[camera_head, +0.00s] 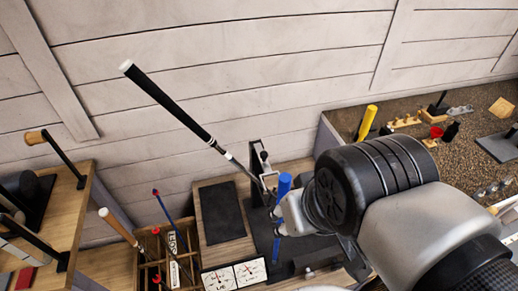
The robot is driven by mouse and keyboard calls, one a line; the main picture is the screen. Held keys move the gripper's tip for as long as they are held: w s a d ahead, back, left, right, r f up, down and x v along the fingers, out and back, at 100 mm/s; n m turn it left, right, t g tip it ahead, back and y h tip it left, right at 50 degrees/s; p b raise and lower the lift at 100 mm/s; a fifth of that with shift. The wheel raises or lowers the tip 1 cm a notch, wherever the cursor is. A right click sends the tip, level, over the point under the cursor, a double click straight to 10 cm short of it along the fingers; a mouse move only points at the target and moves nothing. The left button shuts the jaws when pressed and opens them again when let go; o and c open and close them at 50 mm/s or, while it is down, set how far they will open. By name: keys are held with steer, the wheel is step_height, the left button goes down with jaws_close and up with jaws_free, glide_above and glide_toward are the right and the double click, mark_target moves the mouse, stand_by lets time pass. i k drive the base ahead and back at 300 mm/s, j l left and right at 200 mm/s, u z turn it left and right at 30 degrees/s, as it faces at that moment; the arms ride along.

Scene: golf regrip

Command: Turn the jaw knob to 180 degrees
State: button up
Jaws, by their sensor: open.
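A golf club with a black grip (170,105) slants down to the right into a dark upright clamp stand (256,160) on the bench. A blue bar (284,184) stands beside the clamp, and blue also shows lower down (276,246). This may be the jaw knob's handle; its angle is hard to read. My gripper (279,213) is open at the blue bar, with its silver fingers overlapping the bar's middle. I cannot tell whether they touch it. My wrist and arm hide much of the area to the right.
Two dial gauges (235,275) and a dark mat (222,212) lie on the bench. A yellow cylinder (366,122) and small items stand on the speckled surface (400,153) at right. A plank wall is behind.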

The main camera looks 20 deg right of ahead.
mark_target(310, 275)
steer(key=l+z, duration=0.1)
steer(key=z, duration=0.15)
steer(key=l+z, duration=0.25)
steer(key=k, duration=0.45)
steer(key=k+z, duration=0.65)
